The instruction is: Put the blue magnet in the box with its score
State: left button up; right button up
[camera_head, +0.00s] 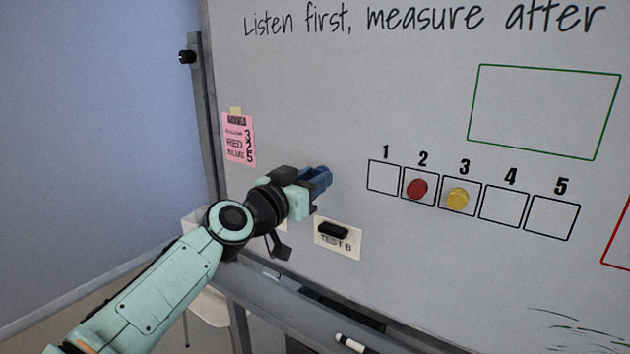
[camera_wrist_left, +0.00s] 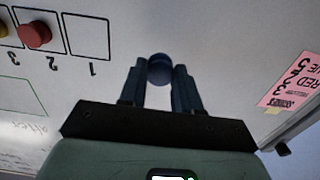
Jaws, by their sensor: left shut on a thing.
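My left gripper (camera_head: 321,178) is shut on the blue magnet (camera_wrist_left: 159,69), a dark blue round piece between the fingertips in the left wrist view. In the head view I cannot tell the magnet apart from the blue fingers. The gripper is in front of the whiteboard, left of the row of numbered boxes. Box 5 (camera_head: 552,217) is the rightmost and is empty. A pink score note (camera_head: 239,139) on the board's left has a BLUE line reading 5. My right gripper is not in view.
The red magnet (camera_head: 417,188) is in box 2 and the yellow magnet (camera_head: 457,198) in box 3. Boxes 1 (camera_head: 383,177) and 4 (camera_head: 503,206) are empty. A black eraser-like piece (camera_head: 333,230) is on a TEST 6 label below the gripper. A marker (camera_head: 349,343) is at the bottom.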

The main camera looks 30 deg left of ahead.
pick_arm(q)
jog(key=shift+s+a+b, duration=0.1)
jog(key=shift+s+b, duration=0.55)
jog(key=shift+s, duration=0.7)
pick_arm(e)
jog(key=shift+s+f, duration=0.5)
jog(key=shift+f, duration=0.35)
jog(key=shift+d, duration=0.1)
